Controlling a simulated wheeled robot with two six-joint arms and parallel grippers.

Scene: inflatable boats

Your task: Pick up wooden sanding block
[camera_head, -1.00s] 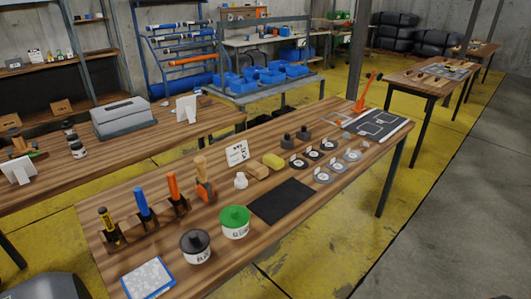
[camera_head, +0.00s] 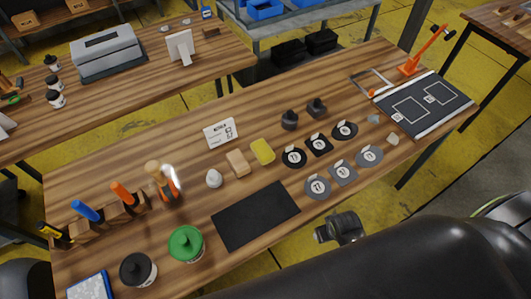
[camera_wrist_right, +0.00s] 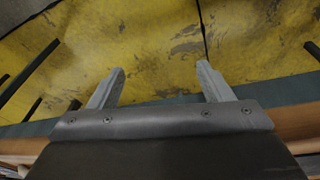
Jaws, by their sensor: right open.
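The wooden sanding block (camera_head: 237,163) is a small tan block on the wooden table, between a white knob-shaped item (camera_head: 214,179) and a yellow sponge-like block (camera_head: 262,151). My right gripper (camera_head: 338,228) is at the table's front edge, right of the black mat and well to the right of and nearer than the block. In the right wrist view its two fingers (camera_wrist_right: 160,82) are apart with nothing between them, with yellow floor beyond. The block is not visible in that view. My left gripper is not in view.
A black mat (camera_head: 255,216) lies in front of the block. Green (camera_head: 186,244) and black-lidded (camera_head: 138,270) tubs stand front left, with handled tools in a rack behind. A white card (camera_head: 221,133) stands behind the block. Several round and square discs (camera_head: 317,187) lie to the right.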

